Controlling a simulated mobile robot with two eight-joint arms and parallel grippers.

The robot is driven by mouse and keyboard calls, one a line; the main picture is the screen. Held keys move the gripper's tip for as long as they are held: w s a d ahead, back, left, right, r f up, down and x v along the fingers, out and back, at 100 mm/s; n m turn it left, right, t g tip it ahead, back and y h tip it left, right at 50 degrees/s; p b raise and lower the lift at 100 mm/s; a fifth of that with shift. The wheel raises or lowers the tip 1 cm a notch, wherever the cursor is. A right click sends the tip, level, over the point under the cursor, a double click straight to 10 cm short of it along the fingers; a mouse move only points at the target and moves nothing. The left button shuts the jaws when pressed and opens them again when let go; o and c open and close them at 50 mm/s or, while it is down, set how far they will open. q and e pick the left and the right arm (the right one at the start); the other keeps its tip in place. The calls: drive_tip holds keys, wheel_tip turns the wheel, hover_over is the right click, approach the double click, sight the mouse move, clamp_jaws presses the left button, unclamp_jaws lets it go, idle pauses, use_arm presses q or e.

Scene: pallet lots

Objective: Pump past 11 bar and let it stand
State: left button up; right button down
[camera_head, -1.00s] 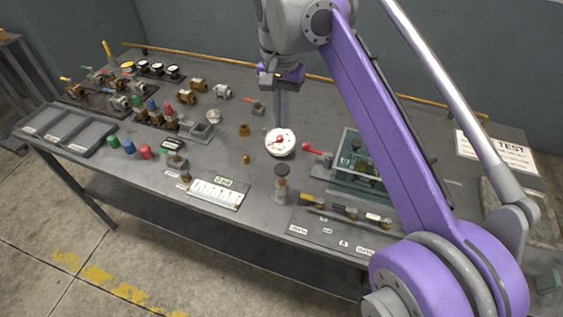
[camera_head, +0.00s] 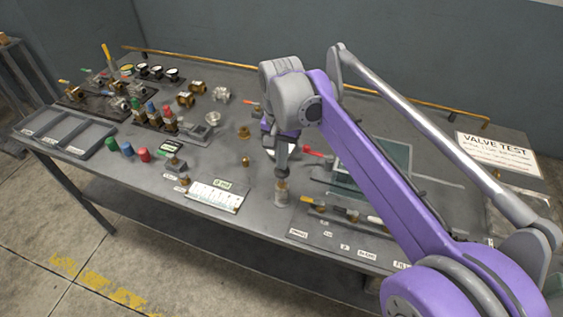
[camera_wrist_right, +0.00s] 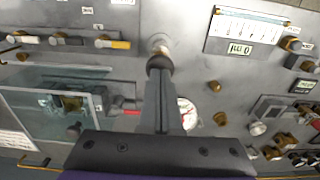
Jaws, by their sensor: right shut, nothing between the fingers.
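The hand pump (camera_head: 282,196) is a small grey upright cylinder with a brass-coloured top near the table's front middle. My right gripper (camera_head: 282,172) points down right above it, fingers together and empty. In the wrist view the fingers (camera_wrist_right: 159,75) end at the pump's dark round knob (camera_wrist_right: 159,62); I cannot tell contact from a small gap. The white dial gauge (camera_wrist_right: 187,114) is partly hidden behind the fingers, and its reading is not legible. A red lever (camera_head: 315,151) lies beside the glass-shielded test stand (camera_head: 398,158). My left gripper is not in view.
A white chart card (camera_head: 215,195) lies left of the pump. Several colour-handled tools lie on a labelled board (camera_head: 325,232) at the front right. Brass fittings (camera_head: 245,160), valves and grey trays (camera_head: 85,140) fill the left side. A VALVE TEST sign (camera_head: 495,155) is at the right.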

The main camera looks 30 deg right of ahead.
sight(281, 171)
drive_tip(key=shift+f, duration=0.5)
wheel_tip(281, 171, down, 4)
drive_tip(key=shift+r+b, duration=0.15)
drive_tip(key=shift+b, duration=0.7)
drive_tip(key=shift+s, duration=0.1)
drive_tip(key=shift+r, duration=0.1)
drive_tip(key=shift+r+p, duration=0.3)
drive_tip(key=shift+p, duration=0.1)
wheel_tip(281, 171, up, 5)
drive_tip(key=p, duration=0.3)
wheel_tip(281, 171, up, 9)
drive_tip(key=shift+f+p, duration=0.15)
drive_tip(key=shift+p, duration=0.15)
